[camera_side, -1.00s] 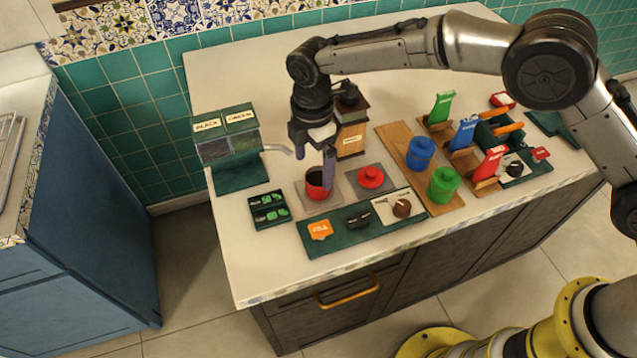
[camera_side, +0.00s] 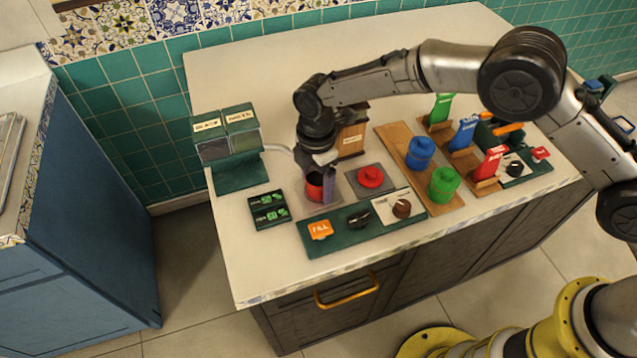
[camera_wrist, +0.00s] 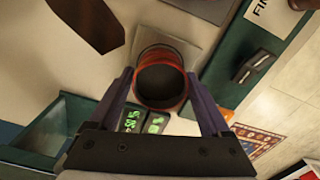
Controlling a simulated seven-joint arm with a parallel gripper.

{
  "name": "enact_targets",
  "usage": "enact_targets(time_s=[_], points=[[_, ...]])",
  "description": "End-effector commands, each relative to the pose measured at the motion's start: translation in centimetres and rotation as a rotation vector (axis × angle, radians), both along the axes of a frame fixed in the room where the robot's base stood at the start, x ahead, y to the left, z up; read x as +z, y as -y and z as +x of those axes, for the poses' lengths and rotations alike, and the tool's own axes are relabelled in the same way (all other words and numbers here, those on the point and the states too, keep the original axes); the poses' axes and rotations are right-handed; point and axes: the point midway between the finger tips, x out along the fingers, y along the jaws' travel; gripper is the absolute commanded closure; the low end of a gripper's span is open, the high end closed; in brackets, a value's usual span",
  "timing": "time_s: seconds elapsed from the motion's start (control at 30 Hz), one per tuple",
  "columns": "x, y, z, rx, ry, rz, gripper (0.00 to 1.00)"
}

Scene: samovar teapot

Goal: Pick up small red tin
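The small red tin (camera_side: 314,188) stands upright on a grey square pad (camera_side: 332,207), with a dark opening or contents at its top. In the wrist view the tin (camera_wrist: 161,80) sits between my two fingers. My gripper (camera_side: 322,185) is low over the pad and partly hides the tin in the side view. In the wrist view my gripper (camera_wrist: 160,76) has its fingers spread around the tin, one on each side. Firm contact cannot be made out. A red lid (camera_side: 370,176) lies on another grey pad to the right.
A dispenser (camera_side: 229,150) with a spout is at the left. A small display (camera_side: 269,209) with green digits is left of the tin. A green panel (camera_side: 337,239) with an orange fill button lies in front. Blue (camera_side: 420,152) and green (camera_side: 443,184) tins stand right.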

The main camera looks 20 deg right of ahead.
Motion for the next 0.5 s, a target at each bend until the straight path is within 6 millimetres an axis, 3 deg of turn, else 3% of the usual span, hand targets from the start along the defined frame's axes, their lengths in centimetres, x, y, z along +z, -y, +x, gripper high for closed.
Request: enact_targets(time_s=[0.07,0.4,0.5], points=[[0.03,0.00,0.01,0.000,0.000,0.000,0.34],[0.09,-0.02,0.03,0.000,0.001,0.000,0.95],[0.10,-0.02,0.04,0.000,0.001,0.000,1.00]])
